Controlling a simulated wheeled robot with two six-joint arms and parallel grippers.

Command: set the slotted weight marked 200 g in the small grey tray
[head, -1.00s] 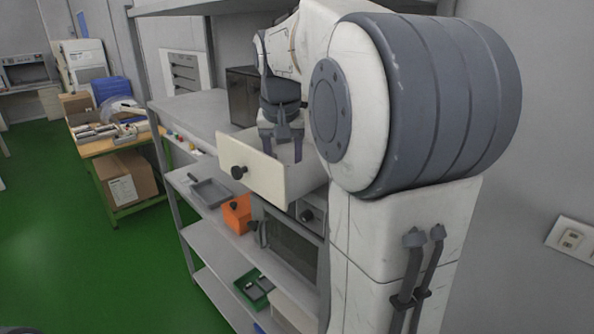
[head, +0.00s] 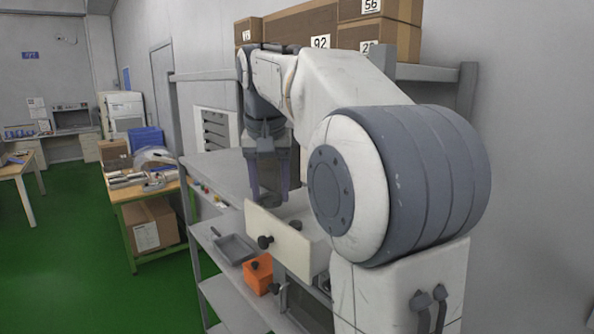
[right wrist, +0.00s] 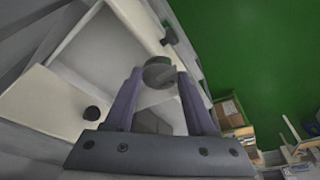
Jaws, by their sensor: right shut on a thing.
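My right gripper (head: 268,195) is above an open cream drawer (head: 284,243). In the right wrist view its fingers (right wrist: 160,80) are shut on a dark grey round weight (right wrist: 159,71); no marking on it is readable. Another dark round piece (head: 295,225) sits inside the drawer and also shows in the right wrist view (right wrist: 92,114). The small grey tray (head: 237,249) is on the shelf below, left of the drawer, with a dark bar-like thing at its far left corner. My left gripper is out of view.
An orange box (head: 258,275) with a dark knob stands right of the tray. The drawer's front with its dark knob (head: 265,241) juts out above that shelf. Small coloured things (head: 208,193) lie along the upper shelf's edge. Cartons (head: 320,28) stand on top.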

